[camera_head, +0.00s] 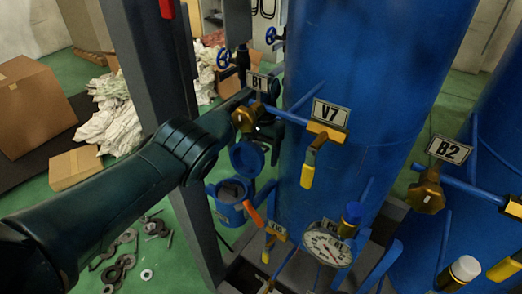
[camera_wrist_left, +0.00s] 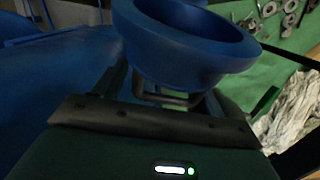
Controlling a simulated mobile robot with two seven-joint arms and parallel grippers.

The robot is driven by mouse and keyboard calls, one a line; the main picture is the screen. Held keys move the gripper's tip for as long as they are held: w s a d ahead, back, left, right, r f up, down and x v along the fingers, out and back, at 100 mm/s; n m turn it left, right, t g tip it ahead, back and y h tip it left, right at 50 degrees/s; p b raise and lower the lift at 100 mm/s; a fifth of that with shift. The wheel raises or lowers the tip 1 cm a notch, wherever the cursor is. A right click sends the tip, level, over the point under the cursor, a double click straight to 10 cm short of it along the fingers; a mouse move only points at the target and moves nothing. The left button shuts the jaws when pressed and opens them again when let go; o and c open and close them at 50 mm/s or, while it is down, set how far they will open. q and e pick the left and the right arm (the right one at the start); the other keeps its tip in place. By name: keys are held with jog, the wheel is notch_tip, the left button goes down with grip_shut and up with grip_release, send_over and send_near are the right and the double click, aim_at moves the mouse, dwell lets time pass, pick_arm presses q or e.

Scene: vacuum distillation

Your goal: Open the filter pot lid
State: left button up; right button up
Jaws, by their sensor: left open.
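The filter pot (camera_head: 229,212) is a small blue vessel at the middle of the head view, beside the large blue tank. Its blue round lid (camera_head: 247,159) stands raised above the pot, and the pot's dark mouth shows. In the left wrist view the lid (camera_wrist_left: 185,45) is close up, with a dark loop handle (camera_wrist_left: 170,100) facing my left gripper (camera_wrist_left: 165,97). The fingers are apart on either side of the handle; whether they touch it is unclear. In the head view the left hand is mostly hidden behind the valves and lid. My right gripper is out of view.
Valves labelled B1 (camera_head: 257,83), V7 (camera_head: 331,115) and B2 (camera_head: 449,150) stick out near the tanks. A pressure gauge (camera_head: 328,243) sits in front. A grey post (camera_head: 160,90) stands behind my left arm. Cardboard boxes (camera_head: 35,105) lie at left.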

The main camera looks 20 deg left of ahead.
pick_arm(q)
jog(key=shift+w+a+r, duration=0.1)
jog(key=shift+r, duration=0.05)
jog(key=shift+r, duration=0.35)
notch_tip(320, 180, up, 12)
jog(key=w+p, duration=0.1)
jog(key=shift+d, duration=0.25)
jog(key=shift+r, duration=0.1)
